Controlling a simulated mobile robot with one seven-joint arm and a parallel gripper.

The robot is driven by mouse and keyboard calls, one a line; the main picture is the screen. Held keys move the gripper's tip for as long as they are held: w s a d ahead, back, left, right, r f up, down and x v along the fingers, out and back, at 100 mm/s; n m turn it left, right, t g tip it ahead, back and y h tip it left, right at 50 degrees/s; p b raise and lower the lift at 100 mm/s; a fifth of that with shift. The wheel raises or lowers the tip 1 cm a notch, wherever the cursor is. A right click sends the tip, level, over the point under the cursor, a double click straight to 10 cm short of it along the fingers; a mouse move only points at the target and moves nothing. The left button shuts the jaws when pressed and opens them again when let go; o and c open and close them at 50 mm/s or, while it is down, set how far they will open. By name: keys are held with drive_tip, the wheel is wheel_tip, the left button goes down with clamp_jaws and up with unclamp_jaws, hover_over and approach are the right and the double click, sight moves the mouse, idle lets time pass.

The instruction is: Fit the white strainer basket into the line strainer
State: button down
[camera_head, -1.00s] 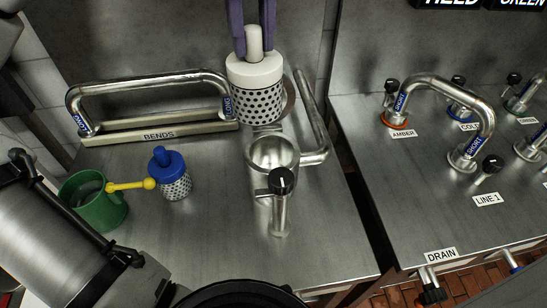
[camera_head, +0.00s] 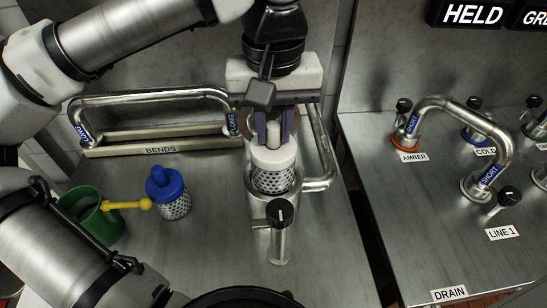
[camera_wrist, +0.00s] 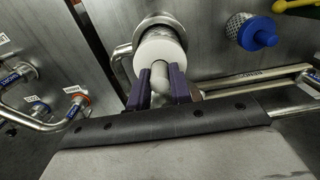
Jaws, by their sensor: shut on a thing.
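The white strainer basket (camera_head: 273,165) has a white cap with a knob and a perforated metal body. My gripper (camera_head: 274,128) is shut on its knob, with purple fingers on either side; the wrist view also shows the fingers (camera_wrist: 160,88) on the knob and the white cap (camera_wrist: 158,52). The line strainer (camera_head: 256,208) is a steel cup on the worktop. The basket is upright at the cup's mouth, its lower end hidden behind the near rim. Most of the perforated body shows above the rim. I cannot tell whether it touches the cup.
A black-knobbed valve (camera_head: 280,230) stands just in front of the strainer. A long pipe bend (camera_head: 150,95) lies behind, on the rack labelled BENDS.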

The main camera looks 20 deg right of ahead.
sight(274, 161)
wheel_tip(274, 161, down, 8)
drive_tip(key=shift+r, duration=0.1)
idle(0.4)
drive_tip(key=shift+f, duration=0.2)
drive_tip(key=c, duration=1.3)
unclamp_jaws()
drive_tip(key=shift+o, duration=0.2)
drive_tip(key=shift+r, duration=0.1)
drive_tip(key=shift+r, duration=0.1)
wheel_tip(274, 161, up, 12)
drive_tip(key=shift+r+b, duration=0.1)
drive_tip(key=shift+b, duration=0.4)
